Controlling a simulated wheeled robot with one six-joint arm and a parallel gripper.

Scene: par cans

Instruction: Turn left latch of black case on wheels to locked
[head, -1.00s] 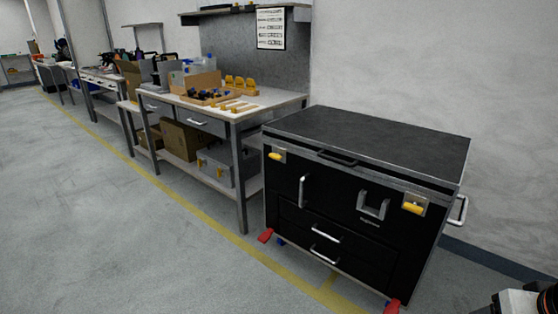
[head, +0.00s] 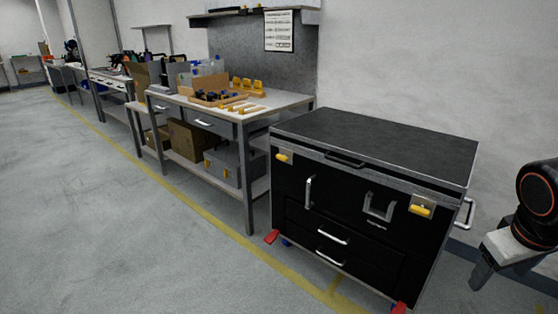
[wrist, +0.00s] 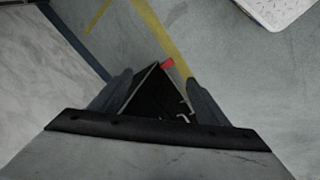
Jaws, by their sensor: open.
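The black case on wheels (head: 340,185) stands against the wall, with metal edges and a flat dark lid. Its left latch (head: 284,158) is a yellow handle on a plate at the upper left of the front, lying roughly level. The right latch (head: 421,208) is also yellow and lies roughly level. My gripper (head: 495,275) hangs at the right edge of the head view, well apart from the case. In the wrist view my gripper (wrist: 155,95) is open and empty, with part of the case (wrist: 158,98) showing beyond the fingers; neither latch can be made out there.
A workbench (head: 255,108) with boxes and yellow parts stands left of the case. Red caster pedals (head: 271,237) stick out at the case's base. The case's side handle (head: 467,213) protrudes at right. Floor in front is clear, with a yellow line (head: 215,222).

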